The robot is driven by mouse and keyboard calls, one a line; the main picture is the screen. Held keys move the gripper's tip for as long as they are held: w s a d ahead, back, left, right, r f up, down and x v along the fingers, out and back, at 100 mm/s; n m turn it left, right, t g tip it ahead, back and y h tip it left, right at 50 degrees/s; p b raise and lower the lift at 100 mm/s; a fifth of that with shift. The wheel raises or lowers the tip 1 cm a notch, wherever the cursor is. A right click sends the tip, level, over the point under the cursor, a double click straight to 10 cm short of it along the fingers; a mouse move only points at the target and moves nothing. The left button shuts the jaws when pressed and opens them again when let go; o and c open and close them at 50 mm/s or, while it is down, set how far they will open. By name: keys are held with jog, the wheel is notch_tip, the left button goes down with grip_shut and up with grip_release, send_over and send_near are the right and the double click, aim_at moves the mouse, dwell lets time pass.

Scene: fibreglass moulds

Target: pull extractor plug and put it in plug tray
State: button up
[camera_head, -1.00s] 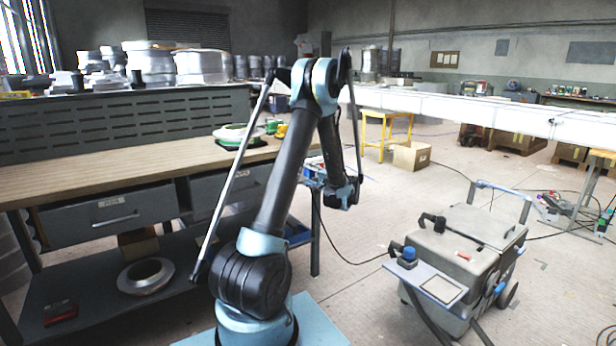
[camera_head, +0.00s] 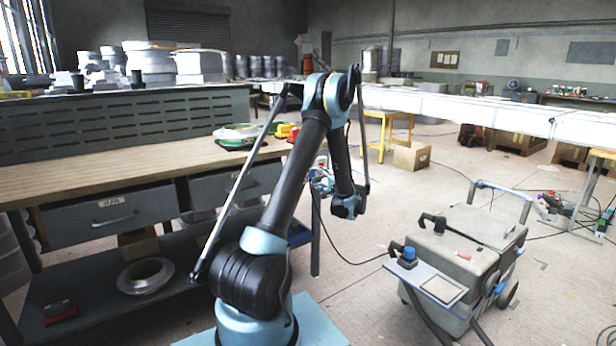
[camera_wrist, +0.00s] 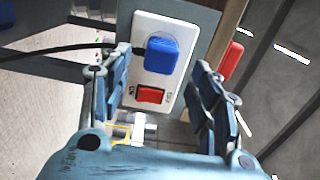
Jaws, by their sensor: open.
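A blue plug (camera_wrist: 161,55) sits in a white socket plate (camera_wrist: 178,30) in the wrist view, with a black cable running left from it. A red switch (camera_wrist: 151,95) is just below the plug. My gripper (camera_wrist: 161,62) is open, its fingers on the left and right of the plug, with gaps visible. My gripper also shows in the head view (camera_head: 347,208), off the bench's right end, where the plug itself is hard to make out. A pale square tray (camera_head: 441,289) on the grey cart's shelf looks like the plug tray; it appears empty.
The grey wheeled cart (camera_head: 462,262) stands on the floor at right, with a blue-topped fitting (camera_head: 409,254) on its shelf. A black cable (camera_head: 345,257) crosses the floor toward the bench (camera_head: 110,165). A red part (camera_wrist: 232,60) is right of the socket.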

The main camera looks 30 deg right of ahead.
jog(key=shift+w+a, duration=0.15)
jog(key=shift+w, duration=1.65)
jog(key=shift+w+a, duration=0.15)
jog(key=shift+w, duration=1.6)
jog(key=shift+c, duration=0.6)
grip_shut()
jog(key=shift+s, duration=0.15)
jog(key=shift+s+d, duration=0.15)
jog(key=shift+s, duration=1.3)
jog(key=shift+s+d, duration=0.1)
jog(key=shift+s, duration=1.35)
